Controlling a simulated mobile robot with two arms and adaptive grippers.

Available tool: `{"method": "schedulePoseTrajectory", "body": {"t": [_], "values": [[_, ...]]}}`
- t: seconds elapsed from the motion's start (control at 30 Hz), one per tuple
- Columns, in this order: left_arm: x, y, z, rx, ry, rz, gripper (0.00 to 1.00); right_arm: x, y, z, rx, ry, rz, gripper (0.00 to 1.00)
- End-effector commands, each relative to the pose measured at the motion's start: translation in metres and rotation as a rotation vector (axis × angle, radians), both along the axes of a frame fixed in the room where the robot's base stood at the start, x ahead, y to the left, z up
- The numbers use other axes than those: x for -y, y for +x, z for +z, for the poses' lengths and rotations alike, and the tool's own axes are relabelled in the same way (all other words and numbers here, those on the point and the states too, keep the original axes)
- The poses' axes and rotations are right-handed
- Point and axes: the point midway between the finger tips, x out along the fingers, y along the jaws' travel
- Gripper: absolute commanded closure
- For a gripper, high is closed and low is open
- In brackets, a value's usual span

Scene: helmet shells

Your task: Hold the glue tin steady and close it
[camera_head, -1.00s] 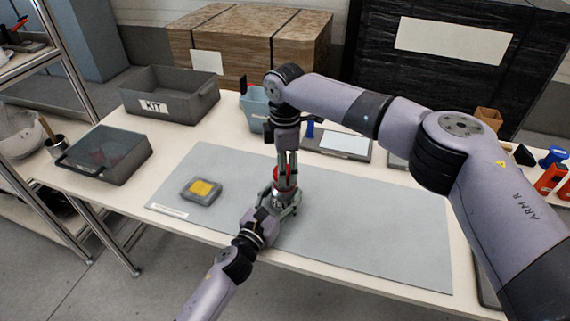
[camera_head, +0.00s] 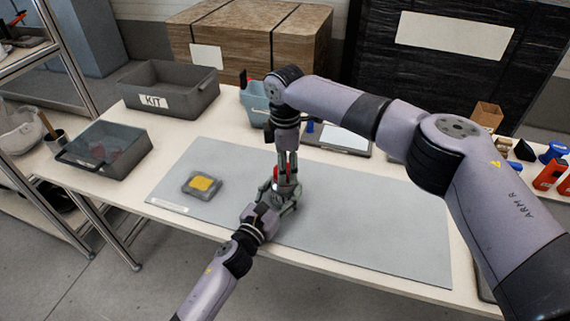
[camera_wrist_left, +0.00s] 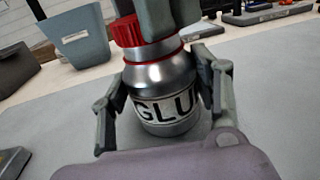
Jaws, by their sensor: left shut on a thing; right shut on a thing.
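The glue tin (camera_wrist_left: 162,95) is a silver can with a GLU label and a red ring at its shoulder. It stands upright on the grey mat (camera_head: 370,220). My left gripper (camera_head: 283,200) is shut around its body; both fingers show beside the tin in the left wrist view (camera_wrist_left: 165,105). The red ribbed cap (camera_wrist_left: 126,31) sits on the neck at the top, in line with it or nearly so. My right gripper (camera_head: 287,167) comes from above and is shut on the cap, its fingers hiding part of it. Whether the cap is seated fully, I cannot tell.
A grey case with a yellow pad (camera_head: 202,184) lies left on the mat. Red and blue tools (camera_head: 551,174) lie far right. The mat right of the tin is clear.

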Motion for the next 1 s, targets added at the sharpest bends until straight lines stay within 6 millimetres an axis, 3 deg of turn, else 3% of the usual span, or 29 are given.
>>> {"method": "schedulePoseTrajectory", "body": {"t": [0.27,0.3,0.47,0.57,1.0], "values": [[0.0,-0.0001,-0.0004,-0.001,0.0,0.0,0.93,-0.0002,-0.0004,-0.0063,-0.001,0.001,0.0,0.62],[0.0,-0.0001,-0.0004,-0.001,0.0,0.0,1.0,-0.0002,-0.0002,-0.0066,-0.001,0.0,0.0,0.62],[0.0,-0.0001,-0.0004,-0.001,0.0,0.0,1.0,-0.0006,-0.0007,-0.0064,-0.002,0.002,-0.078,0.62],[0.0,-0.0001,-0.0005,-0.001,0.0,0.0,1.0,-0.0009,-0.0012,-0.0072,-0.004,0.003,-0.25,0.62],[-0.0001,-0.0002,-0.0008,-0.002,0.001,0.0,1.0,-0.0021,-0.002,-0.0073,-0.006,0.003,-1.303,0.62]]}}
